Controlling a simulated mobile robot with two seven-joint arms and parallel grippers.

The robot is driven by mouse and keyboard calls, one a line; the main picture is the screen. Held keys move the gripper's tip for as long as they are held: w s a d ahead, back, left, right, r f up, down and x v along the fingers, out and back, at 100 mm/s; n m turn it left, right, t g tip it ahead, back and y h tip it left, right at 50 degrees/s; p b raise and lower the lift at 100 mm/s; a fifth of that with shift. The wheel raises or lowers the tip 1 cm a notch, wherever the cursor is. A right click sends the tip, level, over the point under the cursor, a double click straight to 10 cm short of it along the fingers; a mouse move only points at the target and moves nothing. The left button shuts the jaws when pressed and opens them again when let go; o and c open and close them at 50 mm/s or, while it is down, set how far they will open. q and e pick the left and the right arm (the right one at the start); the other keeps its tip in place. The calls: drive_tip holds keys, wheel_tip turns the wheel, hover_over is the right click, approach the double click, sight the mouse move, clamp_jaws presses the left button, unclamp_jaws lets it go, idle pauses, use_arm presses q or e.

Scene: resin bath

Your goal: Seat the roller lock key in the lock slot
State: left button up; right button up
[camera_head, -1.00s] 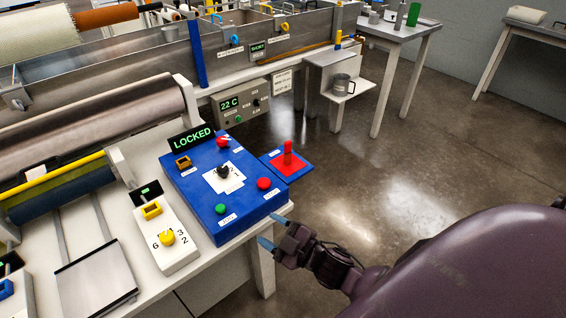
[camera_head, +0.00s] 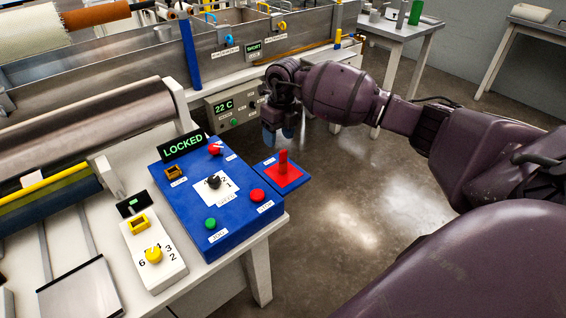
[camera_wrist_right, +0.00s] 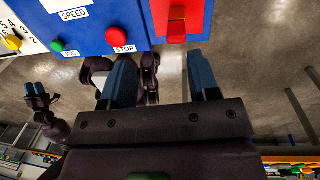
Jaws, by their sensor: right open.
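A red upright piece, which looks like the key (camera_head: 283,163), stands on a red plate on a small blue pad (camera_head: 270,165); it also shows at the top of the right wrist view (camera_wrist_right: 177,15). A brass-coloured slot (camera_head: 175,173) sits on the blue control panel (camera_head: 239,223) below a sign reading LOCKED (camera_head: 184,146); I cannot tell if it is the lock slot. My right gripper (camera_head: 278,136) is open and empty, above and beyond the red piece, fingers pointing down. In the right wrist view a dark hand-like part (camera_wrist_right: 38,98), perhaps my left gripper, is small and unclear.
A white box (camera_head: 154,262) with a yellow slot and knob stands left of the panel. The panel carries a red stop button (camera_head: 258,196), a green button and a dark knob. A grey 22 C control box (camera_head: 235,107) hangs behind. Open floor lies to the right.

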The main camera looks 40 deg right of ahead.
sight(283, 151)
drive_tip(key=shift+w+d+r+h, duration=0.15)
drive_tip(key=shift+d+r+h, duration=0.2)
drive_tip(key=shift+d, duration=0.2)
drive_tip(key=shift+w+d+r+h, duration=0.15)
drive_tip(key=shift+d+r+h, duration=0.15)
drive_tip(key=shift+d, duration=0.2)
wheel_tip(283, 151, down, 6)
drive_tip(key=shift+r+b, duration=0.25)
drive_tip(key=shift+b, duration=0.05)
drive_tip(key=shift+s+a+f, duration=0.15)
drive_tip(key=shift+a+f, duration=0.05)
drive_tip(key=shift+f, duration=0.35)
drive_tip(key=f, duration=0.3)
drive_tip(key=shift+s+a+f, duration=0.2)
drive_tip(key=shift+s, duration=0.05)
drive_tip(key=shift+w+f, duration=0.1)
drive_tip(key=shift+f, duration=0.2)
drive_tip(key=shift+c, duration=0.4)
drive_tip(key=c, duration=0.9)
drive_tip(key=shift+r, duration=0.15)
